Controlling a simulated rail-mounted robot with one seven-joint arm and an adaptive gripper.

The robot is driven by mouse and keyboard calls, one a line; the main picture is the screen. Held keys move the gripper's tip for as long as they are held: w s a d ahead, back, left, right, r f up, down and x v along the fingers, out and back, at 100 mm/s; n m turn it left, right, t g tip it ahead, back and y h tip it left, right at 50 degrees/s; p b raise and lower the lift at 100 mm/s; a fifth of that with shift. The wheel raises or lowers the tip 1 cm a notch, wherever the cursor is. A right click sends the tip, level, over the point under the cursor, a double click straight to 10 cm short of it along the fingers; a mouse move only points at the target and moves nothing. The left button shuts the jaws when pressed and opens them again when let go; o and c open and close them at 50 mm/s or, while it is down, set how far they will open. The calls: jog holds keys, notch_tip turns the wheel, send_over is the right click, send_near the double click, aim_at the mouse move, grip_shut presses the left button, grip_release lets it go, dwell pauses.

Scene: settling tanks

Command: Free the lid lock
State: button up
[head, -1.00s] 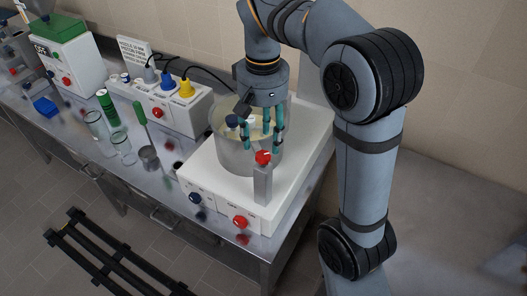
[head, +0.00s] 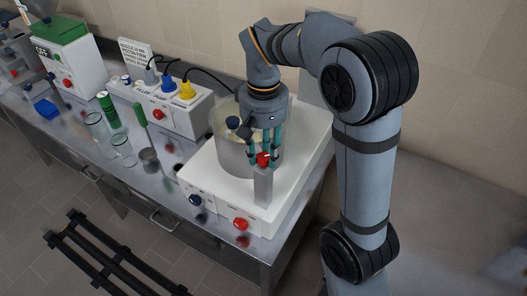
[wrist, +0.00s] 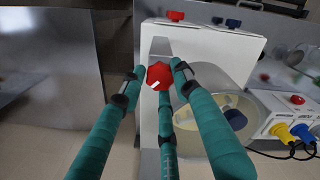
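The red knob (head: 263,160) sits on top of a grey upright post (head: 263,187) at the front of the white unit. In the wrist view the faceted red knob (wrist: 160,75), with a white mark, lies between my three teal fingertips. My gripper (head: 264,150) is over the post, its fingers spread around the knob; I see no clear grip on it. A clear round tank (head: 235,158) with a cream-coloured inside stands just behind the post. A dark blue knob (head: 233,122) shows at the tank's top. My gripper and arm hide part of the tank.
The white unit has a blue knob (head: 195,200) and a red knob (head: 241,224) on its front. A white socket box (head: 170,110) with blue and yellow plugs stands left. Glassware and a green-handled tool (head: 141,114) stand on the metal bench.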

jog(key=c, duration=0.6)
grip_shut()
